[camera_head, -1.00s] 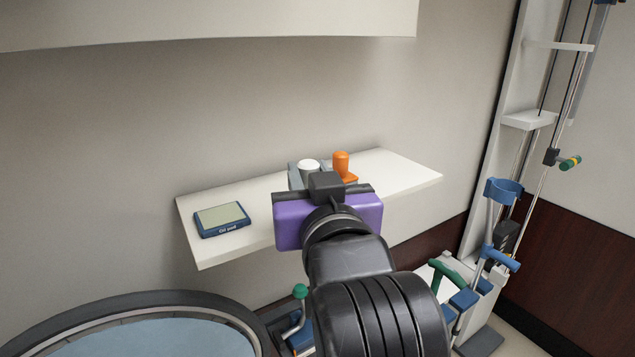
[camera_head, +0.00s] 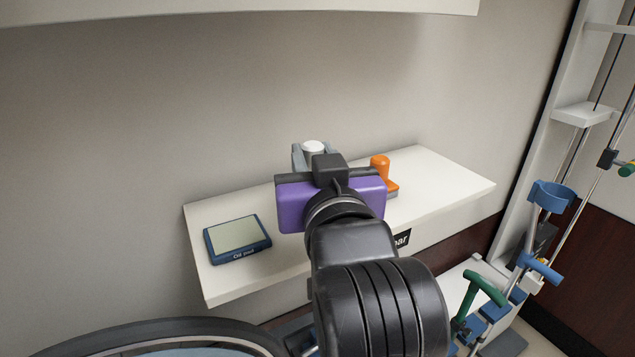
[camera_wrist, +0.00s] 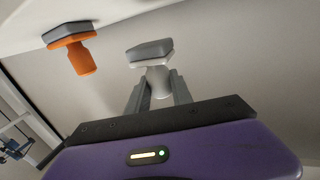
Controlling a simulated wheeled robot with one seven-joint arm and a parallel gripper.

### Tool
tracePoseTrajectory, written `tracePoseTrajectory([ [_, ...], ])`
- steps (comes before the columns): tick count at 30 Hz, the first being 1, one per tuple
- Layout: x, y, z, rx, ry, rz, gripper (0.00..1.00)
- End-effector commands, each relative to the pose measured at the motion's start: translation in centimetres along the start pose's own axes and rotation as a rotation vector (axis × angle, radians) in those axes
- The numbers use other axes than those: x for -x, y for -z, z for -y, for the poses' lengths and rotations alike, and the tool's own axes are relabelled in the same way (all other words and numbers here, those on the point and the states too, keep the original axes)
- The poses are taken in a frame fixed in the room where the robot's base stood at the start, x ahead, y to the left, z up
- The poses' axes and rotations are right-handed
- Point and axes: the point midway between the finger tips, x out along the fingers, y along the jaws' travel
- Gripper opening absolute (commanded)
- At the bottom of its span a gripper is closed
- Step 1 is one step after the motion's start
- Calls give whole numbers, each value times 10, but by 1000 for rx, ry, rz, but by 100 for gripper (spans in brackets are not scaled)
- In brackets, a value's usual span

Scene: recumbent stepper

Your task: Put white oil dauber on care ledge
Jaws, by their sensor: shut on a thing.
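The white oil dauber (camera_head: 314,147) is held in my gripper (camera_head: 313,157). In the wrist view its white handle (camera_wrist: 157,84) sits between the two grey fingers (camera_wrist: 158,92), with its grey pad (camera_wrist: 150,52) beyond them. The pad appears apart from any surface. The care ledge (camera_head: 440,180) is the pale shelf on the wall. In the head view the dauber overlaps the ledge's back edge, and my purple gripper body hides its lower part. The exact height over the ledge is hard to tell.
An orange dauber (camera_head: 380,168) stands on the ledge right of my gripper; it also shows in the wrist view (camera_wrist: 74,58). A blue oil pad (camera_head: 238,238) lies at the ledge's left end. The ledge's right end is clear. Exercise equipment (camera_head: 480,300) stands at right.

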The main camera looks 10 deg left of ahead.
Motion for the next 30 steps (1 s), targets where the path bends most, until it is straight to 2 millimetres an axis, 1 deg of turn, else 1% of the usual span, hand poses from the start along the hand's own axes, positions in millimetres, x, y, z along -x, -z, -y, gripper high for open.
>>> tracePoseTrajectory([
  [10, 0, -41, 0, 1, 1, 2, 0],
  [12, 0, -44, 0, 1, 1, 0, 0],
  [20, 0, -45, 0, 0, 0, -2, 0],
  [23, 0, -48, 0, 0, 0, -1, 0],
  [24, 0, -49, 0, 0, 0, -1, 29],
  [26, 0, -48, 0, 0, 0, -1, 41],
  [27, 0, -48, 0, 0, 0, -1, 48],
  [30, 0, -48, 0, 0, 0, -1, 49],
])
